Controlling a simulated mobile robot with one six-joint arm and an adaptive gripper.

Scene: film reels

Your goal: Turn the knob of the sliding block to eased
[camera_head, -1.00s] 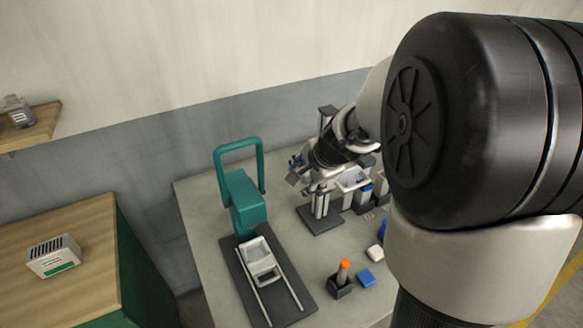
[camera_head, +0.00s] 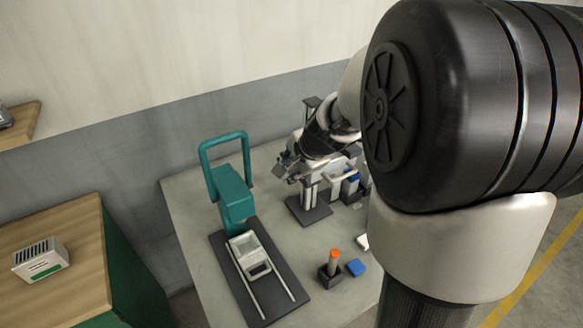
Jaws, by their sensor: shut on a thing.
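A stand with a dark base plate (camera_head: 310,212), pale upright posts and a dark top (camera_head: 312,102) stands toward the back of the grey table. The sliding block and its knob seem to be on this stand, but my gripper and arm hide them. My gripper (camera_head: 287,168) is at the left side of the posts, about halfway up. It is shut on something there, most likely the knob. The fingertips are too small to make out clearly, and I cannot read the knob's setting.
A teal press-like device (camera_head: 235,195) with a white carriage on rails stands left on the table (camera_head: 185,215). A wooden-topped cabinet (camera_head: 75,250) holds a white box (camera_head: 40,260).

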